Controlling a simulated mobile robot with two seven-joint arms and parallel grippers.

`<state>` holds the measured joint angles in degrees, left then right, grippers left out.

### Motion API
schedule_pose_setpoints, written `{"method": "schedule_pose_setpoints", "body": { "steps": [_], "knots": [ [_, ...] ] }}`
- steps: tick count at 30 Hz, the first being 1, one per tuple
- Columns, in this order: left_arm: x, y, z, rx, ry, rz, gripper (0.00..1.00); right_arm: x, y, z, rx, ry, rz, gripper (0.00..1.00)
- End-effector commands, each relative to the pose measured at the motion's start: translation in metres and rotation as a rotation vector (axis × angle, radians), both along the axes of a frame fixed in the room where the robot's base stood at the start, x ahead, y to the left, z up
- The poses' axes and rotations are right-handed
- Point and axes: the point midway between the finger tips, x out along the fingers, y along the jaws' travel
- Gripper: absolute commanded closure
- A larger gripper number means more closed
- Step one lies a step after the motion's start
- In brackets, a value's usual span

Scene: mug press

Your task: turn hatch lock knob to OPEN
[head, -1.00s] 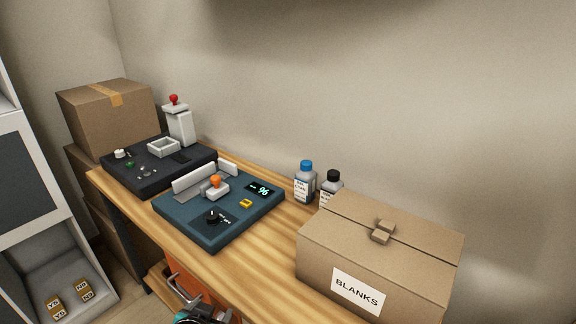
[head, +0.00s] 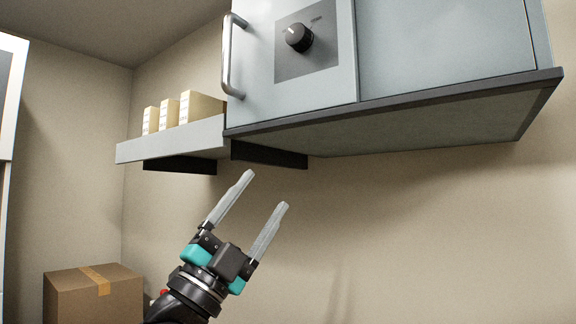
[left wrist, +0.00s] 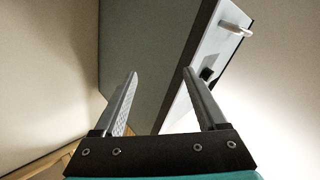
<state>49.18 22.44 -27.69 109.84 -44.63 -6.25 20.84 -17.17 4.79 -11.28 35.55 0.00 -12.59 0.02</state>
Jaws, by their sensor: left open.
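The hatch lock knob (head: 299,37) is a black round knob on a grey square plate (head: 318,60). It sits on the front of a pale grey wall cabinet (head: 415,50) in the head view; the lettering around it is too small to read. My left gripper (head: 265,190) is open and empty, below and to the left of the knob, apart from the cabinet. In the left wrist view the open fingers (left wrist: 160,82) point up towards the cabinet's underside (left wrist: 150,45), and a dark knob shape (left wrist: 207,74) shows partly behind the right finger. My right gripper is not in view.
A vertical bar handle (head: 230,55) stands out at the door's left edge. A shelf (head: 175,140) with several cream boxes (head: 190,107) adjoins the cabinet on the left. A cardboard box (head: 95,295) is at lower left. The wall below the cabinet is clear.

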Motion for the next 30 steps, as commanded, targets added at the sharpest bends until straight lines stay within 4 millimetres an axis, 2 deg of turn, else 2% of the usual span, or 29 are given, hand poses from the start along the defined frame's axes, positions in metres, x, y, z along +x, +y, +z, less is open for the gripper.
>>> {"method": "schedule_pose_setpoints", "body": {
  "steps": [1, 6, 12, 16, 20, 23, 30],
  "knots": [
    [-0.014, -0.011, 0.026, 0.072, -0.095, -0.014, 0.26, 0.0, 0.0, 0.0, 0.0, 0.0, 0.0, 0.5],
    [-0.058, -0.047, 0.079, 0.329, -0.352, -0.04, 0.26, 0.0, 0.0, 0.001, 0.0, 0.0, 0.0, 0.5],
    [-0.097, -0.075, 0.116, 0.662, -0.579, -0.003, 0.26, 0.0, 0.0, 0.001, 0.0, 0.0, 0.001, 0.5],
    [-0.113, -0.08, 0.134, 0.885, -0.674, 0.069, 0.26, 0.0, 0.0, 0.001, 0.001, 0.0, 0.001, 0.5],
    [-0.122, -0.073, 0.152, 1.103, -0.722, 0.177, 0.26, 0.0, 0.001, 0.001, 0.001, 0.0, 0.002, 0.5],
    [-0.127, -0.058, 0.17, 1.256, -0.725, 0.286, 0.26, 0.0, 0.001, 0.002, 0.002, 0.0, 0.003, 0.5],
    [-0.144, 0.0, 0.216, 1.518, -0.621, 0.575, 0.26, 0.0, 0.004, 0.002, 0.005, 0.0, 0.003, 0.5]
  ]
}}
